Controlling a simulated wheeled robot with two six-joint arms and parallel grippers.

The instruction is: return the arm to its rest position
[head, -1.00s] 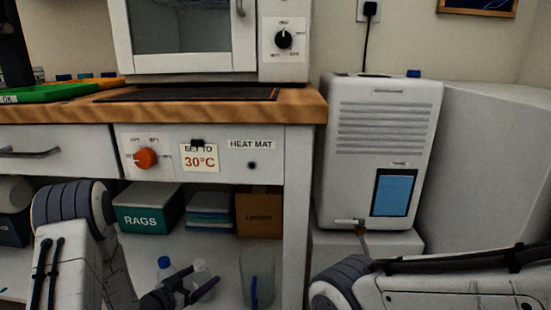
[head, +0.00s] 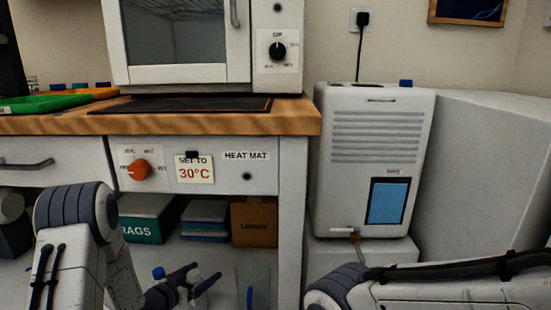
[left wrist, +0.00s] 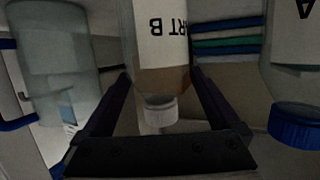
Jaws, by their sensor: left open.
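My left gripper (head: 207,278) is at the bottom of the head view, low in front of the bench's lower shelf. Its two dark fingers are apart. In the left wrist view, my open left gripper (left wrist: 160,75) has a bottle with a white cap (left wrist: 160,112) and a label ending "RT B" showing between its fingers. I cannot tell whether the bottle is within the fingers or just beyond them. My left arm (head: 75,210) is bent at the lower left. My right arm (head: 430,288) crosses the lower right, and its gripper is out of view.
A blue-capped bottle (left wrist: 295,120) and a clear container (left wrist: 62,70) flank the gripper. The shelf holds a rags box (head: 146,220) and a cardboard box (head: 254,222). Above is the wooden bench edge (head: 200,122). A white machine with a blue panel (head: 375,150) stands at right.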

